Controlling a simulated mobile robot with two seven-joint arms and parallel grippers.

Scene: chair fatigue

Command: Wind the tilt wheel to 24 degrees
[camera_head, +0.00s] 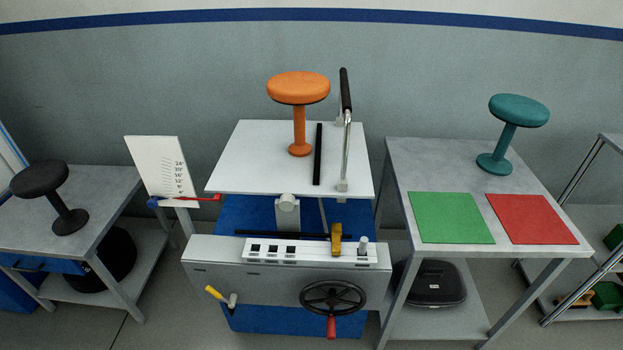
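The tilt wheel (332,298) is a black spoked handwheel on the front of the grey machine, with a red handle (331,327) at its bottom. A white scale board (163,170) with degree marks stands at the machine's left. A red pointer (200,198) lies near horizontal at its lower edge, below the printed marks. The white tilt platform (255,160) looks about level and carries an orange stool (299,88), upright. A black-gripped lever (346,120) stands at the platform's right. Neither of my grippers is in view.
A left table carries a black stool (50,195). A right table (430,170) holds a teal stool (507,130), a green mat (450,218) and a red mat (532,219). A yellow-handled crank (222,297) and a yellow lever (336,240) sit on the machine. The space before the wheel looks clear.

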